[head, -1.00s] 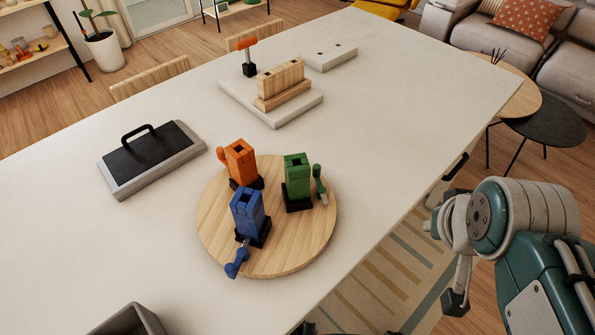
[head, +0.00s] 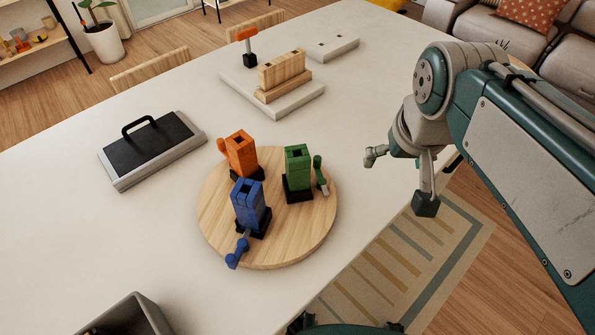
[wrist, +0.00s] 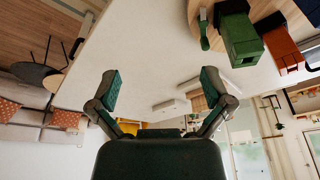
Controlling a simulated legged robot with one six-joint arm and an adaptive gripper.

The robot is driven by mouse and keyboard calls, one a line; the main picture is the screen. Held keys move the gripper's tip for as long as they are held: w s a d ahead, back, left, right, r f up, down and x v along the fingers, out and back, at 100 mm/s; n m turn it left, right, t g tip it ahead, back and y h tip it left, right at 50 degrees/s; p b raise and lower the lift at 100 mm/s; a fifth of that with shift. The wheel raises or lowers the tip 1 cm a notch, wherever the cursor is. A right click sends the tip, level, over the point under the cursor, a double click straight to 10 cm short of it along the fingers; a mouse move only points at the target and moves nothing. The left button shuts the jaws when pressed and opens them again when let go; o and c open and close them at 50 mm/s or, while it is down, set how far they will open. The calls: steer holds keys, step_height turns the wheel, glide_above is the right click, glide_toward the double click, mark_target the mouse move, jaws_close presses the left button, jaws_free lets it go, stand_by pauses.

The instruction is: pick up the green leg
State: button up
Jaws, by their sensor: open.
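The green leg (head: 320,174) is a small green piece with a rounded top. It stands upright against the right side of the green block tower (head: 298,168), on the round wooden board (head: 288,247). It also shows in the wrist view (wrist: 203,30), beside the green tower (wrist: 240,38). My gripper (head: 398,180) is open and empty, to the right of the board and apart from the leg. In the wrist view its two fingers (wrist: 160,88) are spread wide with nothing between them.
Orange (head: 240,155) and blue (head: 249,203) towers share the board; a blue piece (head: 236,252) leans at the blue one. A black-handled block (head: 150,150) lies left, a grey bin (head: 130,318) at front left. A wooden block stack (head: 282,77) stands behind. The table right of the board is clear.

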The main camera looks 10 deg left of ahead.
steer(key=w+a+n+g, duration=0.2)
steer(key=w+a, duration=0.3)
steer(key=a, duration=0.3)
steer(key=g, duration=0.1)
glide_above(301, 145)
steer(key=s, duration=0.2)
steer(key=shift+w+f+n+h, duration=0.15)
steer(key=shift+f+n+h, duration=0.15)
steer(key=shift+f+h, duration=0.1)
step_height(301, 145, down, 5)
steer(key=shift+d+f, duration=0.1)
steer(key=f, duration=0.5)
steer(key=shift+a+f, duration=0.3)
steer(key=shift+a, duration=0.05)
steer(key=c, duration=1.4)
